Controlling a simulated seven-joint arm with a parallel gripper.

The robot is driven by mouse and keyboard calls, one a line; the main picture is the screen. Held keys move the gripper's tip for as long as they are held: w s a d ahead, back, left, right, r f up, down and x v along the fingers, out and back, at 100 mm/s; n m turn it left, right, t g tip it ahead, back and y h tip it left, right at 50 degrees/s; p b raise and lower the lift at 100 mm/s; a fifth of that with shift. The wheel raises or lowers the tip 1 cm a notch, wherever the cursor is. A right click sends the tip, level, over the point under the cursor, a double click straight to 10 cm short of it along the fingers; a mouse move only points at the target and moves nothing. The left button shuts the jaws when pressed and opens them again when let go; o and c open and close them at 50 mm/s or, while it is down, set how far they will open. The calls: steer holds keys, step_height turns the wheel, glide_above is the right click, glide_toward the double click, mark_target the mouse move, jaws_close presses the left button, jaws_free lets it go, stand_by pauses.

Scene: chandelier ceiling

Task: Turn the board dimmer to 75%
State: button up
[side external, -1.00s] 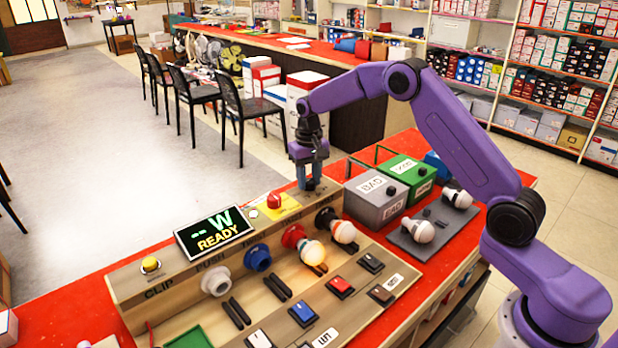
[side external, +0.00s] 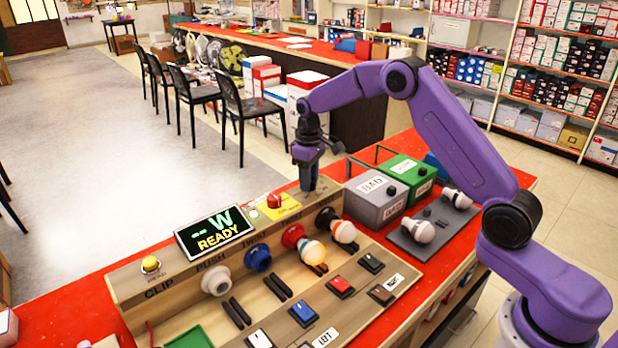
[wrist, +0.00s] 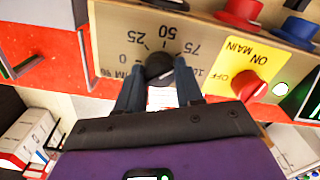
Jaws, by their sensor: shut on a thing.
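The dimmer is a dark round knob (wrist: 159,67) on the board's tan panel (wrist: 115,30). Its printed scale, running from 0 through 25, 50 and 75 to 100, appears upside down in the wrist view. My gripper (wrist: 159,75) is shut on the knob, with one blue-grey finger on each side. I cannot clearly read where the knob's pointer stands. In the side view my gripper (side external: 308,187) points straight down at the board's back right end, and its fingers hide the knob. The board's display (side external: 214,231) reads "-- W READY".
A red MAIN switch (side external: 274,200) on a yellow plate (side external: 284,207) sits close beside the fingers. A grey box (side external: 375,198) and a green box (side external: 405,170) stand to the right.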

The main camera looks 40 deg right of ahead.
stand_by(0.3)
steer(key=o, duration=1)
steer(key=shift+r, duration=0.15)
step_height(320, 180, up, 17)
steer(key=shift+r, duration=0.1)
